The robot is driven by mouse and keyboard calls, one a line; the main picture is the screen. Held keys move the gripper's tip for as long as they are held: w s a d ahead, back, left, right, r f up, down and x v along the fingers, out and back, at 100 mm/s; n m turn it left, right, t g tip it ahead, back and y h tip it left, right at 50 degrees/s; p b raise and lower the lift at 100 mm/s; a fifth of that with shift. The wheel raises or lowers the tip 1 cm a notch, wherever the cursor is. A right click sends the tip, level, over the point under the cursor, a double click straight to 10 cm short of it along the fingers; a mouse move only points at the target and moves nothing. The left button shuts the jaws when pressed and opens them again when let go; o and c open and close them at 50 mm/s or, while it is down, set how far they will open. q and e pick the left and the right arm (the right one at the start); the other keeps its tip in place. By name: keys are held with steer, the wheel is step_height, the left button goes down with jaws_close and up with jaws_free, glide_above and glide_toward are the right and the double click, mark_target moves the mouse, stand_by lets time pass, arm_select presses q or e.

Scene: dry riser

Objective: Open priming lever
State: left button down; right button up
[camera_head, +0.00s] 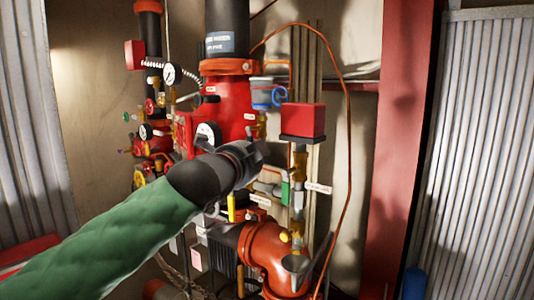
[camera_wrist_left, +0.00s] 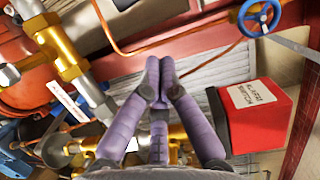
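A red riser valve (camera_head: 228,100) stands in the middle of the head view with gauges and small brass fittings around it. I cannot tell which part is the priming lever, as the labels are too small to read. A yellow handle (camera_head: 231,207) hangs below my gripper, and a green part (camera_head: 285,193) sits on the brass pipe to its right. My left gripper (camera_head: 258,155) is in front of the valve and hides part of it. In the left wrist view its purple fingers (camera_wrist_left: 159,75) meet at the tips with nothing visible between them. My right gripper is not in view.
A red box (camera_head: 302,120) tops the brass pipe; a red box marked alarm switch (camera_wrist_left: 255,115) is right of the fingers in the wrist view. An orange elbow pipe (camera_head: 268,250) is below.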

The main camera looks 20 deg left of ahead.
arm_select(q)
steer(key=s, duration=0.6)
steer(key=shift+s+a+r+b, duration=0.15)
steer(key=shift+s+a+b, duration=0.1)
steer(key=shift+b, duration=0.1)
steer(key=shift+d, duration=0.1)
